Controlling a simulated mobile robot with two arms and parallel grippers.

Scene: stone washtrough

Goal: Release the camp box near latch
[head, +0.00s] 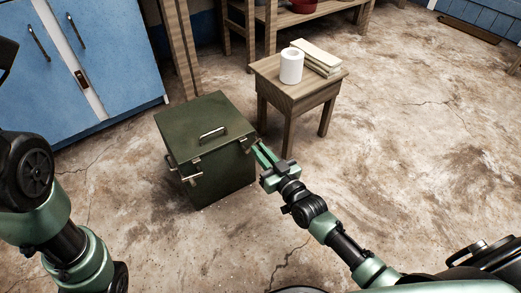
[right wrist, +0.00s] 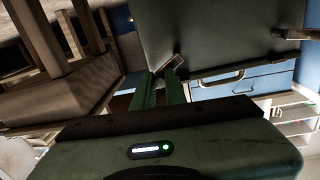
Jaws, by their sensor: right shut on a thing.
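The dark green camp box (head: 218,173) stands upright on the floor with its lid down. A metal handle (head: 212,134) is on top of the lid. My right gripper (head: 260,153) is at the box's right side, just below the lid edge. In the right wrist view its two green fingers (right wrist: 160,88) are close together on a small metal latch (right wrist: 174,66) of the box. The fingers partly hide this latch. More metal fittings (head: 191,179) show on the box's left front side. My left arm shows at the left, but its gripper is out of view.
Blue cabinets (head: 55,85) are at the back left. Bare floor (head: 420,150) is clear at the right.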

